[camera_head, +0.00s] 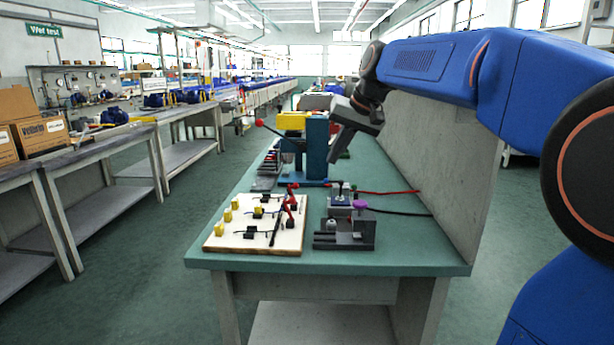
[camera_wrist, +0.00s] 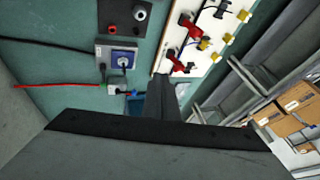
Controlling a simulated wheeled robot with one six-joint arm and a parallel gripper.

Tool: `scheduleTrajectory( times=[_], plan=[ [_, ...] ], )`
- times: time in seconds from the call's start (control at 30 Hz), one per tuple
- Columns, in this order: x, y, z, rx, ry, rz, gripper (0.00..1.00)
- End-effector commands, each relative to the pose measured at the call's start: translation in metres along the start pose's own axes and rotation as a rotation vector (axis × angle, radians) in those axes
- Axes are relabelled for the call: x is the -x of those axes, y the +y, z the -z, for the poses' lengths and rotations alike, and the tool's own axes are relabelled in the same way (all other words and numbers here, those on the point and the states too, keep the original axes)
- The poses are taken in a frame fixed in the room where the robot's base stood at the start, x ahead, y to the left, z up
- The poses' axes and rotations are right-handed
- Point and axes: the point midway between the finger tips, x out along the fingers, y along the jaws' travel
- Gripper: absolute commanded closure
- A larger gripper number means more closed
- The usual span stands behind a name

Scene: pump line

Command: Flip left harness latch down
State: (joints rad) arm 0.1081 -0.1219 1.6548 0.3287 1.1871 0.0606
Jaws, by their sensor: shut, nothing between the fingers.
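The pale harness board (camera_head: 228,243) lies flat on the green bench. Two red latches stand along its right side, a nearer one (camera_head: 290,222) and a farther one (camera_head: 292,190); they overlap in the head view, so I cannot tell their exact angles. In the wrist view the red latches (camera_wrist: 188,24) and (camera_wrist: 177,62) show apart on the board's edge. Yellow blocks (camera_head: 235,204) and black wires sit on the board. My gripper (camera_head: 334,156) is shut and empty, raised above the bench behind and right of the board, touching nothing. It also shows in the wrist view (camera_wrist: 162,88).
A blue press (camera_head: 316,150) with a red-ended lever stands behind. A grey panel (camera_head: 440,180) bounds the bench's right side. The bench's front edge is clear.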

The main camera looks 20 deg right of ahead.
Motion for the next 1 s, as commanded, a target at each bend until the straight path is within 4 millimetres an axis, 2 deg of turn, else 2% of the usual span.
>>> scheduleTrajectory(
  times=[0.1,0.2,0.67,0.83,1.0],
  plan=[
    [-0.002,-0.003,0.017,-0.009,0.0,0.012,1.0],
    [-0.001,-0.005,0.023,-0.012,0.001,0.017,1.0],
    [-0.004,-0.005,0.025,-0.013,0.0,0.019,1.0],
    [-0.02,-0.005,0.025,-0.014,-0.002,0.019,1.0],
    [-0.049,-0.006,0.025,-0.013,-0.002,0.019,1.0]
  ],
)
